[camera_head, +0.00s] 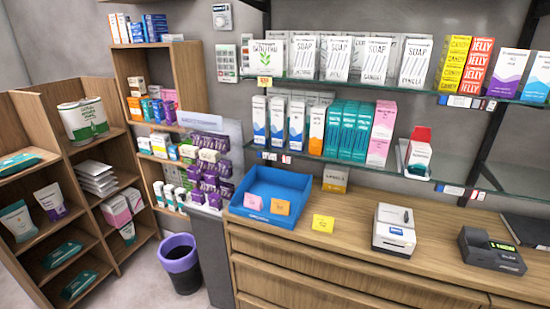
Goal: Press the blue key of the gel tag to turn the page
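Small shelf-edge tags show in the head view. Some sit under the upper shelf at right (466,102), some under the lower shelf at left (272,157), and some under its right end (474,193). Several have small red or blue patches. They are too small to read, so I cannot tell which one is the gel tag or make out its blue key for certain. Neither of my grippers is in view.
Boxes crowd both glass shelves (340,85). Below, a wooden counter (300,240) holds a blue tray (262,214), a yellow note (323,223), a white device (394,230) and a dark device (490,250). The counter between tray and white device is mostly clear.

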